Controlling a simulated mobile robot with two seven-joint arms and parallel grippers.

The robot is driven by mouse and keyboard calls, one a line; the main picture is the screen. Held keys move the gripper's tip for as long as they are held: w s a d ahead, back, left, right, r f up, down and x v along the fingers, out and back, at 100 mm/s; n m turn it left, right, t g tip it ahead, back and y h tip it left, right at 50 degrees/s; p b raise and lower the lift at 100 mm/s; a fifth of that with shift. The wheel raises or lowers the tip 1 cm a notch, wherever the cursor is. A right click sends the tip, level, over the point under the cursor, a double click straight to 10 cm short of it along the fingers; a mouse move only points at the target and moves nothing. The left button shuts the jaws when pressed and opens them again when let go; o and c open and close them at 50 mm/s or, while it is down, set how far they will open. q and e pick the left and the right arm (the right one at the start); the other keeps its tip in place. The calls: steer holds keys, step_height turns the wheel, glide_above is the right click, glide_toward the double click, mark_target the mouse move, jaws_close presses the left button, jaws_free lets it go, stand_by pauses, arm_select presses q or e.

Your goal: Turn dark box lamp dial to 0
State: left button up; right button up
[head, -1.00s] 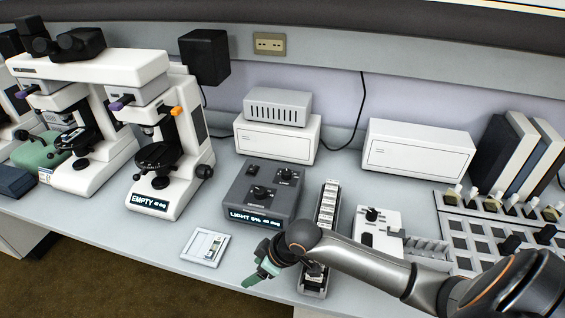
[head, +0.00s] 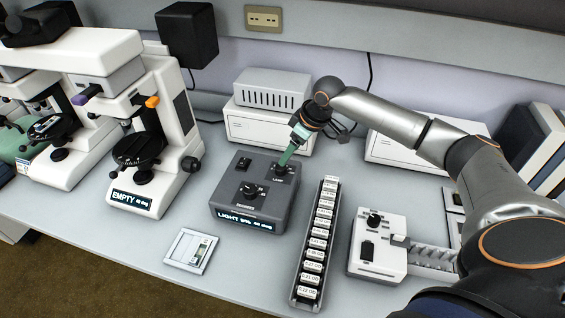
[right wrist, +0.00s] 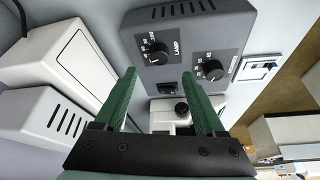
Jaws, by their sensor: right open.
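The dark box (head: 226,196) stands on the bench in the middle of the head view, with a lit display on its front reading LIGHT and small numbers I cannot read surely. Its lamp dial (head: 281,171) is a black knob at the back right of the top. In the right wrist view the lamp dial (right wrist: 160,56) shows beside the word LAMP. My right gripper (head: 283,163) is open, its green fingers pointing down at the lamp dial. In the right wrist view the fingertips (right wrist: 159,76) are apart, with the dial just beyond the gap; contact cannot be told. My left gripper is out of view.
A second dial (head: 249,191) sits on the same box. A slide rack (head: 297,293) stands right of it, and a white device (head: 366,262) farther right. A microscope (head: 187,140) stands left. White boxes (head: 240,125) are behind.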

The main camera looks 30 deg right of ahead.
mark_target(281, 170)
steer(key=x, duration=0.7)
steer(key=shift+w+f, duration=0.1)
jaws_close()
stand_by(0.4)
